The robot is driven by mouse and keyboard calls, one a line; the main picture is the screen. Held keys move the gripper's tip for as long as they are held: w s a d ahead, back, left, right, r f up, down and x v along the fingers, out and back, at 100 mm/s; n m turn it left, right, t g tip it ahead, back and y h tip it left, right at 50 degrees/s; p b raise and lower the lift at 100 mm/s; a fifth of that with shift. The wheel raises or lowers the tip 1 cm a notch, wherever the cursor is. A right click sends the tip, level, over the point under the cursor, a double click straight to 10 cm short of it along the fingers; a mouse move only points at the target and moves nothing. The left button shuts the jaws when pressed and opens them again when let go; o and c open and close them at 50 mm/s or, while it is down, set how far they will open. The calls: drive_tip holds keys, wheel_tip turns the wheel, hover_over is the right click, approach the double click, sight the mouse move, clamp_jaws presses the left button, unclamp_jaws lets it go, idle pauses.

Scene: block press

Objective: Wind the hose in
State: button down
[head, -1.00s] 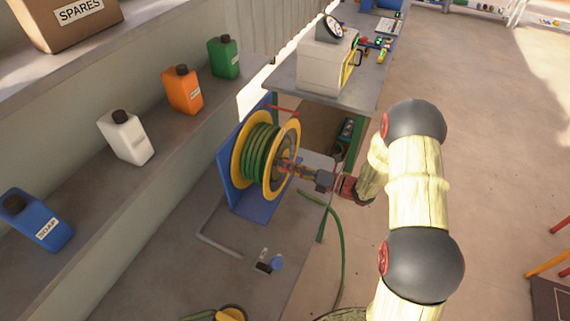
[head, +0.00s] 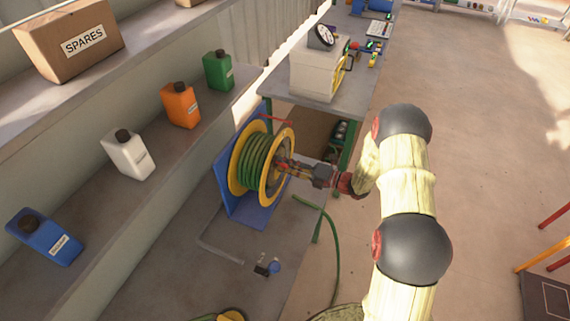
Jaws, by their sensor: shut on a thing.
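The hose reel is a drum with yellow rims (head: 283,178) on a blue stand (head: 227,178). Several turns of green hose (head: 257,162) lie around the drum. A loose length of green hose (head: 336,245) hangs over the bench's edge and runs down to the floor. My gripper (head: 287,165) reaches in from the right and is shut at the near face of the reel, close to its centre. It appears to hold the reel's crank handle, which the fingers mostly hide.
Blue, white (head: 128,154), orange (head: 181,104) and green bottles stand on the left shelf, below a SPARES box (head: 70,40). A second bench (head: 311,86) behind carries a cream box (head: 318,70). Small items (head: 267,265) lie in front of the reel. Open floor is at right.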

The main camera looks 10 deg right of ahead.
drive_tip(key=c, duration=1.5)
unclamp_jaws()
drive_tip(key=shift+d, duration=0.1)
drive_tip(key=shift+c, duration=0.2)
drive_tip(key=shift+o, duration=0.6)
drive_tip(key=v, duration=1.2)
drive_tip(key=shift+f, duration=0.15)
